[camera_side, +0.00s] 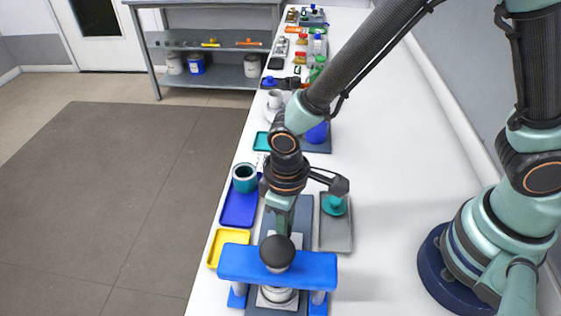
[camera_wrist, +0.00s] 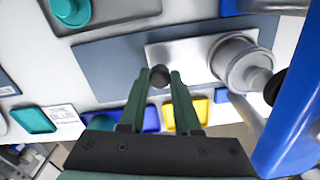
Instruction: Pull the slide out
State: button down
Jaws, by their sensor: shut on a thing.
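The slide (camera_wrist: 190,54) is a bright metal plate lying on a dark grey-blue base (camera_wrist: 100,65) in the wrist view. A small dark knob (camera_wrist: 159,77) stands at its near end. My gripper (camera_wrist: 159,79) has its two green fingers closed on this knob, one on each side. A round metal cup (camera_wrist: 240,62) sits on the slide's other end, beside the blue press frame (camera_wrist: 300,95). In the side view my gripper (camera_side: 281,232) points down behind the blue crossbar (camera_side: 305,267); its fingertips are partly hidden by the press's black ball (camera_side: 277,252).
A grey tray (camera_side: 336,240) with a teal knobbed part (camera_side: 333,205) lies right of the base. A blue tray (camera_side: 239,212) with a teal cup (camera_side: 245,178) and a yellow tray (camera_side: 228,240) lie left. More parts line the bench behind. The bench's right side is clear.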

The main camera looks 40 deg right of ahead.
jog(key=w+d, duration=0.7)
jog(key=shift+w+d, duration=0.15)
jog(key=c, duration=0.6)
grip_release()
jog(key=shift+r, duration=0.1)
notch_tip(320, 180, up, 12)
jog(key=s+d+r+m+t, duration=0.2)
jog(key=d+r, duration=0.1)
jog(key=d, duration=0.1)
jog(key=s+d+r+m+t, duration=0.1)
jog(key=s+d+r+m, duration=0.1)
jog(key=d, duration=0.3)
jog(key=s+d+r+m+t, duration=0.1)
jog(key=d+r+m+t, duration=0.1)
jog(key=d+r, duration=0.2)
jog(key=shift+s+d+r+t, duration=0.3)
jog(key=shift+s+d+r, duration=0.1)
jog(key=shift+d, duration=0.3)
